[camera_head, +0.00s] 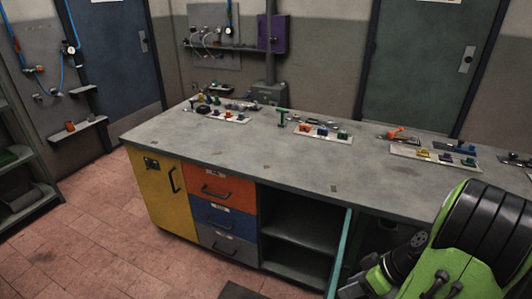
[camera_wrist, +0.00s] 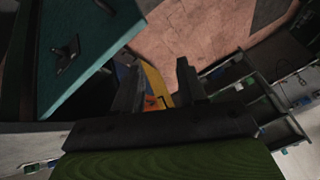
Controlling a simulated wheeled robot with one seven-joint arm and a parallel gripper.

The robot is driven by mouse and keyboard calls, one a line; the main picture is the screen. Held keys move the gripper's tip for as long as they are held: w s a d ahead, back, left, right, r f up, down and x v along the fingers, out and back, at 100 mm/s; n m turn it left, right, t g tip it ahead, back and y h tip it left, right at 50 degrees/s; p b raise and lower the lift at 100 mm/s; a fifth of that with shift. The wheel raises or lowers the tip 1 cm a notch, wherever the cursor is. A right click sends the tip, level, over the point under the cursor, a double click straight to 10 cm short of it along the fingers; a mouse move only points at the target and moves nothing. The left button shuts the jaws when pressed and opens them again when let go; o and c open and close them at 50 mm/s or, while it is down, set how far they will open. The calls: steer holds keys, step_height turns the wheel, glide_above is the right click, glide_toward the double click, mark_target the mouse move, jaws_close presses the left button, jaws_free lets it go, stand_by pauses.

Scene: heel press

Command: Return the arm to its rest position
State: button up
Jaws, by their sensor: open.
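My arm (camera_head: 450,245), green and black, is bent at the lower right of the head view, in front of the workbench. My gripper (camera_wrist: 157,80) shows in the wrist view with its two dark fingers apart and nothing between them. Beyond the fingers are the yellow and orange fronts of the bench and the floor. I cannot make out the fingertips in the head view.
The grey workbench (camera_head: 290,160) carries several small coloured parts along its back. A teal door (camera_head: 340,255) stands open beside my arm; a teal panel with a dark handle (camera_wrist: 66,52) is close in the wrist view. The floor (camera_head: 95,225) at left is clear.

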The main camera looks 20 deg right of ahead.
steer(key=w+a+r+m+g+h+p, duration=0.15)
steer(key=a+r+h+p, duration=0.25)
steer(key=a+r, duration=1)
steer(key=s+a+r+m+t+h+p, duration=0.1)
steer(key=s+a+r+m+t+p, duration=0.1)
steer(key=s+a+r, duration=0.3)
step_height(320, 180, up, 4)
steer(key=shift+s+a+r+t, duration=0.1)
steer(key=shift+s+a+t, duration=0.2)
steer(key=shift+s+t, duration=0.2)
steer(key=shift+d, duration=0.1)
